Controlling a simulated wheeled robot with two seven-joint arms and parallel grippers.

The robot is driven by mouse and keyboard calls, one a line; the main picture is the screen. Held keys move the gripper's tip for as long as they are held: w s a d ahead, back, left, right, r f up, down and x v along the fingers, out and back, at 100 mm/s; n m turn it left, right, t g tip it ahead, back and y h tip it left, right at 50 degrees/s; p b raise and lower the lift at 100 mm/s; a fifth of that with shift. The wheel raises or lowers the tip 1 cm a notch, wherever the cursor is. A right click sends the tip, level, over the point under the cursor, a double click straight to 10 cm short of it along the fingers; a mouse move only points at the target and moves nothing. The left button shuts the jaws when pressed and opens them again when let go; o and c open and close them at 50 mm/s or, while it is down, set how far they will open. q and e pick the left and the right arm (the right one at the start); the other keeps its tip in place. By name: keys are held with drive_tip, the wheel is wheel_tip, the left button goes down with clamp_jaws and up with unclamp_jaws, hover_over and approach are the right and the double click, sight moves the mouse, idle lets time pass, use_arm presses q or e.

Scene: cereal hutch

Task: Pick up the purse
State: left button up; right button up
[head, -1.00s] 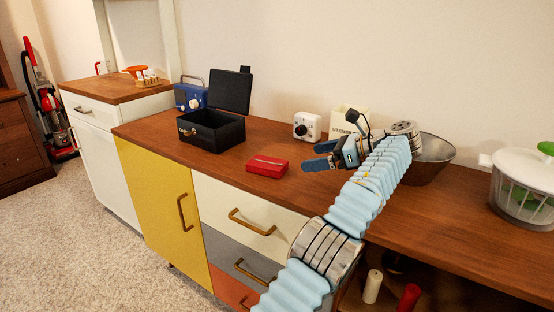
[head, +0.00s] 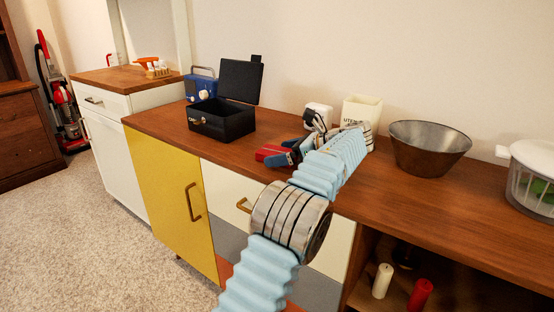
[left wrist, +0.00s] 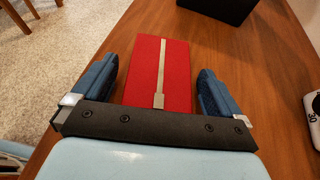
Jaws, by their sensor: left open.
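The purse is a small flat red case (head: 270,153) lying on the wooden counter. In the left wrist view the purse (left wrist: 160,72) shows a pale strip and clasp along its top and sits between the two blue fingers. My left gripper (head: 289,153) is open at the purse's right end in the head view. In the left wrist view the open left gripper (left wrist: 158,88) has a finger on each side of the purse, with a gap on both sides. Part of the purse is hidden by the gripper in the head view. My right gripper is not in view.
An open black cash box (head: 222,120) stands left of the purse on the counter (head: 400,195). A white timer-like device (head: 318,117), a utensil holder (head: 362,110) and a metal bowl (head: 428,148) stand behind and right of the arm. The counter's front edge is close to the purse.

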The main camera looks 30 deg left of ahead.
use_arm(q)
drive_tip(key=shift+a+f, duration=0.1)
drive_tip(key=shift+a, duration=0.15)
drive_tip(key=c, duration=1)
